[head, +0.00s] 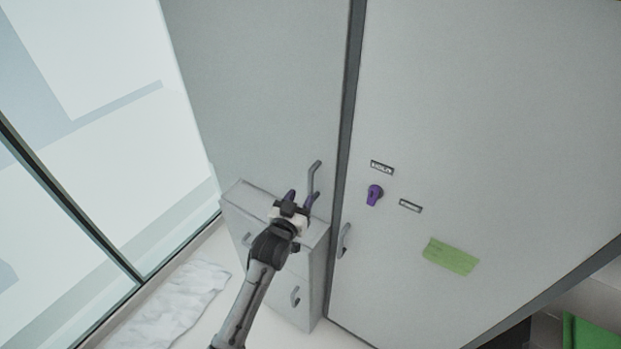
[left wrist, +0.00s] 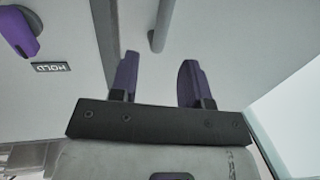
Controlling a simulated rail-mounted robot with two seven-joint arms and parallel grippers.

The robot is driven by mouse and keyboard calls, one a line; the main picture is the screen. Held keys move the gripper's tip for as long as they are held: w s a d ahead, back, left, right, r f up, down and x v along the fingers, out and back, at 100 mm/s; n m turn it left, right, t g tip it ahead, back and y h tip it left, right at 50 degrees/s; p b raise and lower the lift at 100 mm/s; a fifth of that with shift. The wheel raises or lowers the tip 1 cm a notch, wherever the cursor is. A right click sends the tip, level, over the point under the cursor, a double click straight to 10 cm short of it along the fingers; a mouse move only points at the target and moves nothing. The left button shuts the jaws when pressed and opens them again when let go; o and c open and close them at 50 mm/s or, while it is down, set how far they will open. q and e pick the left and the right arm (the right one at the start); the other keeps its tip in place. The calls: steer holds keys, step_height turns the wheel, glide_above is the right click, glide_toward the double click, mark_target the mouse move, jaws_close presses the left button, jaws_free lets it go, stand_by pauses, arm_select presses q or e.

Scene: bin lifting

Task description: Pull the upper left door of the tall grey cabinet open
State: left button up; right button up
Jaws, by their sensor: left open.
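The tall grey cabinet's upper left door (head: 265,80) looks shut, a plain grey panel left of a dark vertical seam. Its grey bar handle (head: 313,180) is near the door's lower right. My left gripper (head: 300,198) is open, its purple fingers pointing at the handle's lower part. In the left wrist view, the handle (left wrist: 160,25) ends just beyond the gap between the fingers (left wrist: 158,75). I see no clear contact, and the fingers are not closed on it. My right gripper is not in view.
A low grey unit (head: 250,200) with handles stands below the door, close to my left gripper. The right panel (head: 480,110) has a purple knob (head: 374,195), labels, a green note (head: 451,256) and another handle (head: 344,240). Glass (head: 90,130) is at left, a white cloth (head: 180,300) below.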

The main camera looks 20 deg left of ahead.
mark_target(310, 182)
arm_select(q)
steer(key=w, duration=0.8)
steer(key=shift+w, duration=0.15)
steer(key=shift+c, duration=0.4)
jaws_close()
